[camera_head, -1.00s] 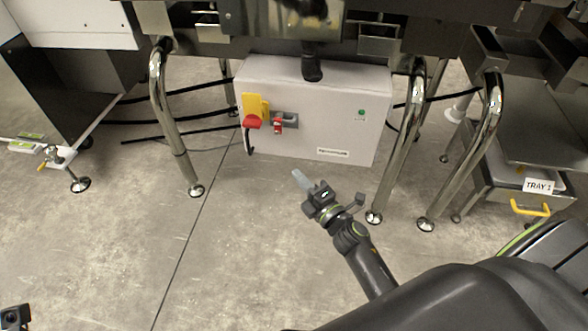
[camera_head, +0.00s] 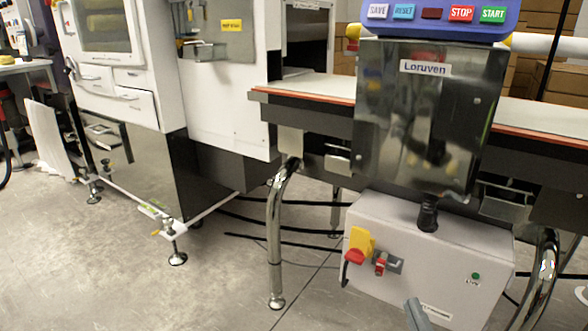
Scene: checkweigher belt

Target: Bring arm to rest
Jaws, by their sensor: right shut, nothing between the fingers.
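Only the tip of my right gripper (camera_head: 415,315) shows, as grey fingers at the bottom edge in the head view. It is shut and holds nothing. It stands in front of the lower left part of the white control box (camera_head: 450,262). The rest of my right arm is below the picture. My left gripper is out of view.
The checkweigher's steel cabinet, labelled Loruven (camera_head: 425,110), stands above the box, with a button panel (camera_head: 435,14) on top. A conveyor belt (camera_head: 320,87) runs left of it. Chrome legs (camera_head: 275,235) flank the box. The floor (camera_head: 120,275) at lower left is clear.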

